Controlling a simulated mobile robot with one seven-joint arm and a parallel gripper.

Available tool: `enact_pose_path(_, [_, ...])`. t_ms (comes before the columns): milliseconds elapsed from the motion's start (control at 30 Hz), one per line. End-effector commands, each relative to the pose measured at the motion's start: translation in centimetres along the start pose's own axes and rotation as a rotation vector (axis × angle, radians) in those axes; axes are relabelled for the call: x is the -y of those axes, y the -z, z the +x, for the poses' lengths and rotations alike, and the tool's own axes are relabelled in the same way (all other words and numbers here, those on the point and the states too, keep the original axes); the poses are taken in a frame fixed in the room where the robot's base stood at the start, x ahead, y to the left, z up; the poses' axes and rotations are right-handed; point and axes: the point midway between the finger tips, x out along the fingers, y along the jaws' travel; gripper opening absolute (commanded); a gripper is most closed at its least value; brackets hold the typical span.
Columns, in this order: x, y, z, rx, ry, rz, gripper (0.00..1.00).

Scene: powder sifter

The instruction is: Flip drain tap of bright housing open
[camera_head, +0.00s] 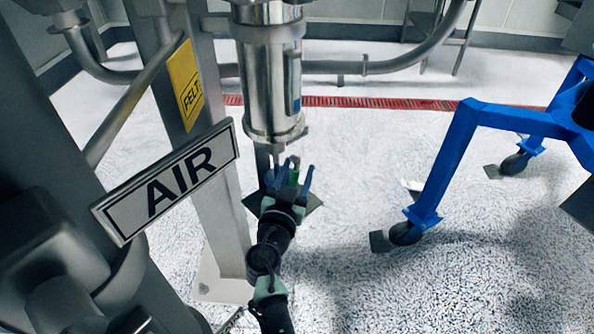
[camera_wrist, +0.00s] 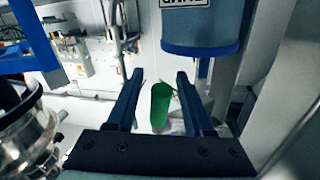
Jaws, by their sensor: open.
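The bright housing (camera_head: 270,80) is a shiny metal cylinder hanging upright at the top centre of the head view. A shiny metal part, probably this housing, shows at the left of the wrist view (camera_wrist: 25,130). In the wrist view the green handle (camera_wrist: 160,107) appears between my two blue fingers, with a visible gap on each side. My gripper (camera_head: 291,172) is open beneath the housing, with its fingers on either side of the handle. I cannot tell whether either finger touches it. The tap's body is mostly hidden.
A grey post with a yellow FELT sign (camera_head: 186,84) and an AIR plate (camera_head: 168,182) stands left of my arm. A blue wheeled frame (camera_head: 450,155) stands at the right. Pipes (camera_head: 385,66) run behind the housing. Floor between is open.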

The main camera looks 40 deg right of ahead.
Motion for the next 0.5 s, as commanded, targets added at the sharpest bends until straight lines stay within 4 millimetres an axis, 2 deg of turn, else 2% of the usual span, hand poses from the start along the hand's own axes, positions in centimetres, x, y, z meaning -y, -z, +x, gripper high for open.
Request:
enact_pose_path(33, [0.00,0.00,-0.01,0.000,0.000,0.000,0.47])
enact_pose_path(300, [0.01,0.01,-0.04,0.000,0.000,0.000,0.00])
enact_pose_path(500, [0.00,0.01,-0.05,0.000,0.000,0.000,0.00])
